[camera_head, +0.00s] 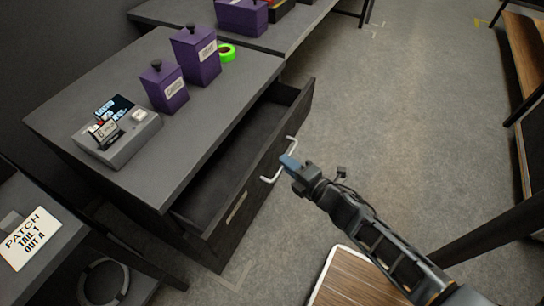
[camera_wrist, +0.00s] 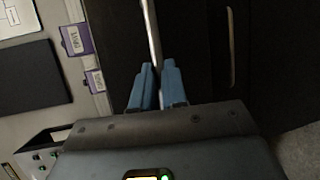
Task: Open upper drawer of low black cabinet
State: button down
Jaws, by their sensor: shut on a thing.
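The low black cabinet (camera_head: 218,105) stands left of centre in the head view. Its upper drawer (camera_head: 232,212) is pulled out, and its dark interior shows empty. The drawer has a pale bar handle (camera_head: 268,179) on its front. My gripper (camera_head: 289,161) reaches in from the lower right and its blue fingertips are at this handle. In the wrist view the blue fingers of my gripper (camera_wrist: 157,86) are shut on the upper handle (camera_wrist: 151,30). A second pale handle (camera_wrist: 231,48), apparently of a lower drawer, shows to the right.
Two purple boxes (camera_head: 196,58) with knobs, a green tape roll (camera_head: 226,52) and a grey device (camera_head: 118,135) stand on the cabinet top. A wooden-topped piece (camera_head: 350,283) stands at the bottom, near my arm. Grey floor (camera_head: 400,120) is clear to the right.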

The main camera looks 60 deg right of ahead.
jog(key=s+b, duration=0.2)
jog(key=s, duration=1.6)
jog(key=shift+d, duration=0.25)
jog(key=c, duration=1.2)
grip_release()
jog(key=shift+o, duration=0.2)
jog(key=b+v, duration=0.1)
jog(key=v, duration=0.6)
jog(key=shift+s, duration=0.35)
jog(key=shift+a, duration=0.15)
